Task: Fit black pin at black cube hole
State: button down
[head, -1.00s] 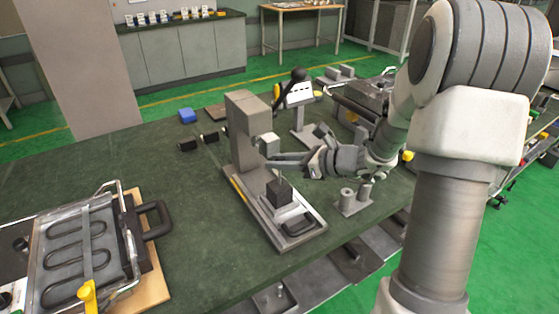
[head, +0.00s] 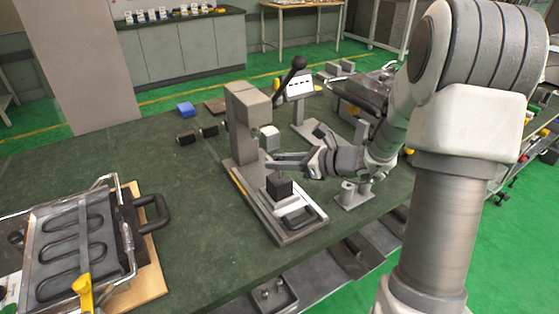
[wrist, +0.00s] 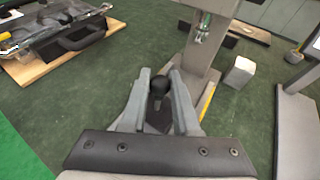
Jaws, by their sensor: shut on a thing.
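The black cube (head: 280,187) sits on the base of the grey press (head: 245,125), in front of its column. My gripper (head: 271,161) reaches in from the right, its fingers just above the cube and below the press's pale block. In the wrist view my gripper (wrist: 161,84) is shut on the black pin (wrist: 159,85), whose dark rounded end shows between the fingertips. The pin's lower part is mostly hidden. The hole is hidden from view, so I cannot tell whether the pin's tip is in it.
A heating-element fixture (head: 75,243) with a black handle lies at the left of the green table. A metal holder with posts (head: 352,194) stands right of the press, under my arm. The table between fixture and press is clear.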

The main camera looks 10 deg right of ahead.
jog(key=shift+f+b, duration=0.85)
jog(key=shift+f, duration=0.25)
jog(key=c, duration=0.6)
grip_release()
jog(key=p+v, duration=0.3)
jog(key=v, duration=1.4)
jog(key=shift+s+d+r, duration=0.15)
